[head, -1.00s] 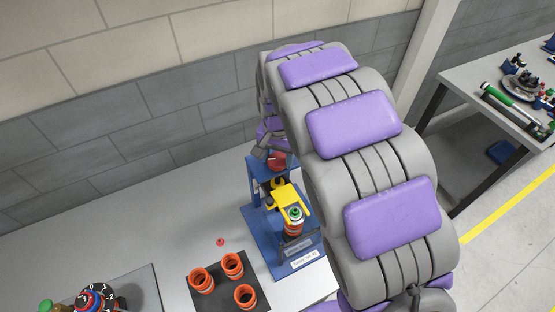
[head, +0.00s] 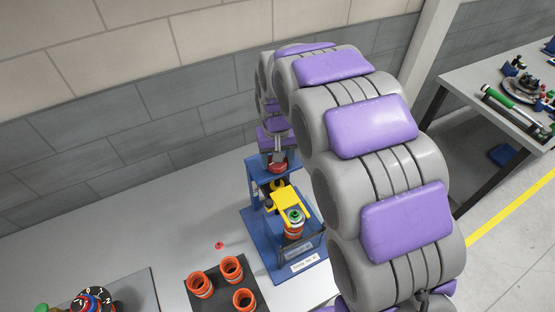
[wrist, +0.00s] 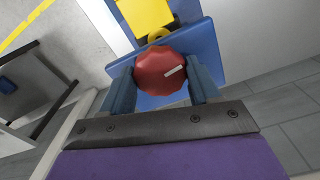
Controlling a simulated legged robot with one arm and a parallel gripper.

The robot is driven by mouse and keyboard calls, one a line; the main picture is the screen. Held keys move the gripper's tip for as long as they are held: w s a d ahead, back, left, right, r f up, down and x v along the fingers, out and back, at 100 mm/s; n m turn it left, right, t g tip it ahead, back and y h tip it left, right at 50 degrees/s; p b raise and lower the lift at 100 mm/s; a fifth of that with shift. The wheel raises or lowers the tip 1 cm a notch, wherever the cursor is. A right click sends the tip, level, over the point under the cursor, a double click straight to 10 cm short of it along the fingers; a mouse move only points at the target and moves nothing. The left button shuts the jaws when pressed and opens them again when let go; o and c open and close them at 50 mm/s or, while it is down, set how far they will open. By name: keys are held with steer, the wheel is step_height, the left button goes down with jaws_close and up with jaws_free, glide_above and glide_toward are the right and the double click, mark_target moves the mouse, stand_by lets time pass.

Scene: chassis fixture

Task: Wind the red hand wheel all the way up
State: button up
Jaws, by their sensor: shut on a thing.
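The red hand wheel (wrist: 158,72) sits on top of the blue fixture (head: 263,226). It has a scalloped rim and a white mark that points to the right in the wrist view. My gripper (wrist: 162,80) is shut on the wheel, with one finger on each side of its rim. In the head view the wheel (head: 278,167) shows just below my gripper (head: 277,152). A yellow bracket (head: 291,199) stands in front of the wheel on the fixture. An orange cylinder with a green top (head: 294,221) is under the bracket.
Several orange rings (head: 232,268) stand on a dark mat (head: 222,290) left of the fixture. A small red piece (head: 219,245) lies on the table (head: 150,238). A dial (head: 92,300) is at the lower left. The wall is close behind the fixture.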

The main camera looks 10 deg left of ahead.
steer(key=n, duration=0.4)
steer(key=shift+w+a+r+n, duration=0.1)
steer(key=shift+n, duration=0.2)
steer(key=n+p, duration=0.1)
steer(key=n, duration=0.4)
steer(key=n+p, duration=0.2)
steer(key=n, duration=0.3)
steer(key=shift+n, duration=0.3)
steer(key=n+p, duration=0.3)
steer(key=n, duration=0.1)
steer(key=shift+n, duration=0.3)
steer(key=n+p, duration=0.4)
steer(key=n, duration=0.1)
steer(key=shift+r+n, duration=0.1)
steer(key=shift+n, duration=0.2)
steer(key=n+p, duration=0.4)
steer(key=n, duration=0.1)
steer(key=shift+n+p, duration=0.55)
steer(key=shift+n, duration=0.35)
